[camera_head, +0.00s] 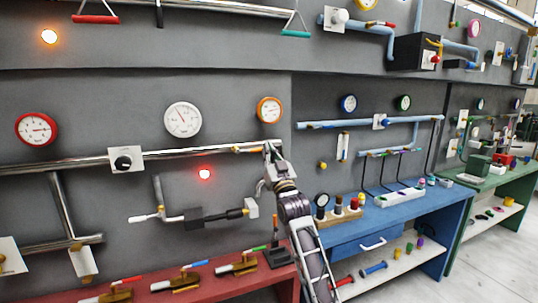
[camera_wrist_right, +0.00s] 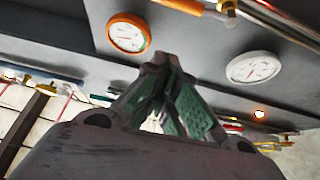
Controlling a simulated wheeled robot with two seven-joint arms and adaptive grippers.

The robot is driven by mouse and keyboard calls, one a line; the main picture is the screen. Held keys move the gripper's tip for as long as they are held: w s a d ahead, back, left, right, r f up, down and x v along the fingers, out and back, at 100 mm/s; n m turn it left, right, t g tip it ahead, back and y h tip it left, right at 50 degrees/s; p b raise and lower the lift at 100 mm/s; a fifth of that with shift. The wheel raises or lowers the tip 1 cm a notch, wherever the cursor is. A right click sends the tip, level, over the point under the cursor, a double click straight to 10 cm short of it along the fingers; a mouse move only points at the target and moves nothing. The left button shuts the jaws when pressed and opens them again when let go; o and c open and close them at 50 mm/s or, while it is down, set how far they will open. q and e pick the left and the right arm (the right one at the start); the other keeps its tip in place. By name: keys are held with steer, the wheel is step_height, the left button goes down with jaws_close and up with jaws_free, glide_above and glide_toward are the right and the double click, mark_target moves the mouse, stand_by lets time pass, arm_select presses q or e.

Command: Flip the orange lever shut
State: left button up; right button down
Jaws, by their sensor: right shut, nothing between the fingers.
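The orange lever (camera_head: 249,149) sits on the chrome pipe on the grey wall, below the orange-rimmed gauge, and looks roughly in line with the pipe. In the right wrist view the orange lever (camera_wrist_right: 180,5) crosses the top edge, partly cut off, with brass fittings at its right end. My right gripper (camera_head: 271,150) is at the pipe, just right of the lever in the head view. In the wrist view the right gripper (camera_wrist_right: 160,62) is shut and empty, its tips below the lever in the picture. I cannot tell whether it touches the lever. My left gripper is out of view.
The orange-rimmed gauge (camera_head: 269,109) and white gauge (camera_head: 183,119) are above the pipe. A black knob valve (camera_head: 127,159) sits farther left. Below are a red bench (camera_head: 213,286) with several coloured-handle valves and a blue bench (camera_head: 405,218) to the right.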

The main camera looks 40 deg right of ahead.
mark_target(253, 150)
steer(key=shift+p+x, duration=0.9)
steer(key=shift+x, duration=3)
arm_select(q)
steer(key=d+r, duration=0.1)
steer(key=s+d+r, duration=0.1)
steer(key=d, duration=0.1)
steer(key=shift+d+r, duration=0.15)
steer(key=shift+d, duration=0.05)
arm_select(e)
steer(key=f, duration=0.4)
steer(key=shift+w+d, duration=0.1)
steer(key=shift+w, duration=0.25)
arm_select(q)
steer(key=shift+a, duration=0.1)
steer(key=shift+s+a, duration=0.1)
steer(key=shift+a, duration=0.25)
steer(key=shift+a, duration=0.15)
arm_select(e)
steer(key=shift+d, duration=0.15)
